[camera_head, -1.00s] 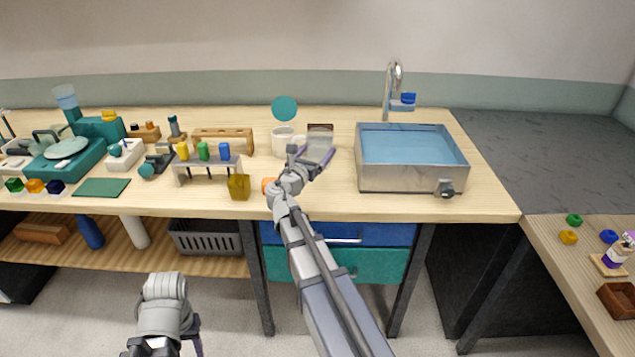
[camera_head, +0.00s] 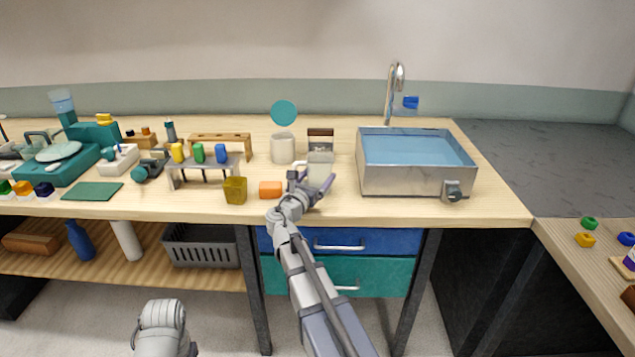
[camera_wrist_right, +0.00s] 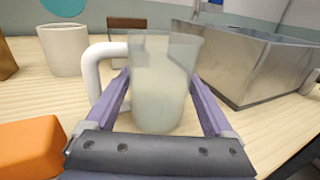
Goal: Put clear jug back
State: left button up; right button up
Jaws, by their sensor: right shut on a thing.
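The clear jug (camera_head: 320,168) is a see-through vessel with a white handle and pale, cloudy contents. It stands upright at the table between the white cup and the sink. My right gripper (camera_head: 312,190) is shut on the jug. In the right wrist view the jug (camera_wrist_right: 160,85) sits between the two purple fingers of the gripper (camera_wrist_right: 162,105), its handle to the left. Whether its base touches the table is hard to tell. My left arm shows only at the bottom of the head view; its fingers are not clearly seen.
A white cup (camera_head: 283,148) and a small brown wooden holder (camera_head: 320,134) stand behind the jug. The metal sink (camera_head: 415,182) with blue water is close on the right.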

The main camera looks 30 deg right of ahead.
jog(key=shift+f, duration=0.2)
jog(key=o, duration=1.3)
jog(key=shift+r, duration=0.1)
jog(key=shift+r, duration=0.15)
jog(key=v, duration=1.2)
